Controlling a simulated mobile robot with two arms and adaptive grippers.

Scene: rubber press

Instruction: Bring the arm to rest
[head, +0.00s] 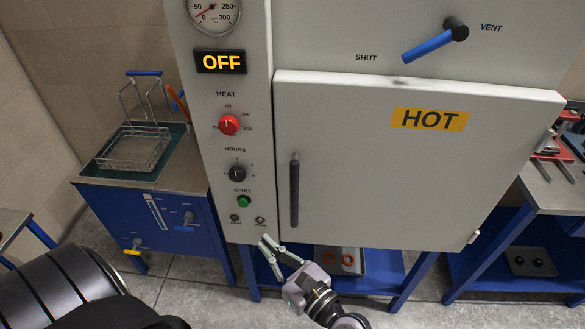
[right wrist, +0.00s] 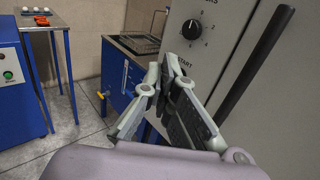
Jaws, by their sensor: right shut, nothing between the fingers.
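My right gripper (head: 268,243) shows in the head view low in front of the grey oven, just below its control panel. It is shut and empty. In the right wrist view its fingers (right wrist: 172,85) meet, with nothing between them, and the black door handle stands to their right. The handle (head: 294,190) is apart from the gripper in the head view. The oven door (head: 380,150) is closed and carries a HOT label. My left gripper is not in view.
A blue bench with a wire basket (head: 133,148) in a tank stands left of the oven. A shelf with a tray of red rings (head: 348,260) is under the oven. A table with red clamps (head: 560,145) is at the right. The tiled floor (head: 200,298) is open in front.

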